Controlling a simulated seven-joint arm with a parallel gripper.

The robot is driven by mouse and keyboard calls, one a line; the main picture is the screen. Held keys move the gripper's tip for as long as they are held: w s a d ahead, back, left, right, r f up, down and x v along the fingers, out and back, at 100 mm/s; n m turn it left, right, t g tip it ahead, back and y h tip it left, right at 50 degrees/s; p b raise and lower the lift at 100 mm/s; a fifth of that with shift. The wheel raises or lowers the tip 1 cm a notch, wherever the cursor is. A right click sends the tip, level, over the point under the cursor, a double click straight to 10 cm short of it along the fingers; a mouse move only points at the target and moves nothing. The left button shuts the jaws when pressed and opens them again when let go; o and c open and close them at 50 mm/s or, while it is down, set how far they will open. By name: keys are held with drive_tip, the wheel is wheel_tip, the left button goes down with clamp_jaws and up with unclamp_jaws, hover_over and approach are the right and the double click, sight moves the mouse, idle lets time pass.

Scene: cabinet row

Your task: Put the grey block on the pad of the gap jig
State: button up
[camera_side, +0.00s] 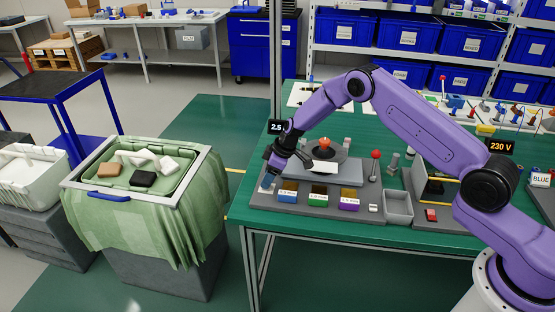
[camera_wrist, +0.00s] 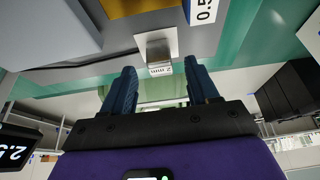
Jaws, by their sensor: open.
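My gripper (camera_side: 268,180) is low over the left end of the grey gap jig board (camera_side: 262,200) in the side view. In the wrist view my gripper (camera_wrist: 160,88) is open, with one blue finger on each side. A small grey block (camera_wrist: 155,48) with a white "2 mm" label lies just beyond the fingertips, roughly in line with the space between them. I see no contact with it. In the side view my gripper hides this spot. The jig has a raised grey platform (camera_side: 345,177) with a white plate (camera_side: 324,166). I cannot tell which surface is the pad.
Blue (camera_side: 288,192), green (camera_side: 318,197) and purple (camera_side: 348,202) labelled blocks stand along the jig's front. A dark disc with an orange-red top (camera_side: 323,142) is behind. A grey open tray (camera_side: 398,207) and red-knobbed lever (camera_side: 375,160) stand right. A "2.5" display (camera_side: 276,127) is close behind my gripper.

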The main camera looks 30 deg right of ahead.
drive_tip(key=v, duration=0.9)
drive_tip(key=shift+r, duration=0.35)
drive_tip(key=shift+s+d, duration=0.1)
drive_tip(key=shift+s, duration=0.05)
drive_tip(key=s+a+r+n+g, duration=0.1)
drive_tip(key=s+a+r, duration=0.25)
drive_tip(key=s, duration=0.35)
drive_tip(key=s+a+r+g, duration=0.1)
drive_tip(key=s+a+r, duration=0.1)
drive_tip(key=s+r, duration=0.3)
drive_tip(key=s+a+r+n+g, duration=0.1)
drive_tip(key=s+a+r, duration=0.15)
drive_tip(key=s, duration=0.55)
drive_tip(key=s+d+r+h, duration=0.1)
drive_tip(key=s+d, duration=0.4)
drive_tip(key=s, duration=0.8)
drive_tip(key=s+d+r+n+h, duration=0.1)
drive_tip(key=s+d+r, duration=0.2)
drive_tip(key=s, duration=1)
drive_tip(key=d, duration=0.3)
drive_tip(key=shift+d+n+h, duration=0.25)
drive_tip(key=shift+n+h, duration=0.05)
drive_tip(key=shift+h, duration=0.1)
drive_tip(key=shift+r, duration=0.1)
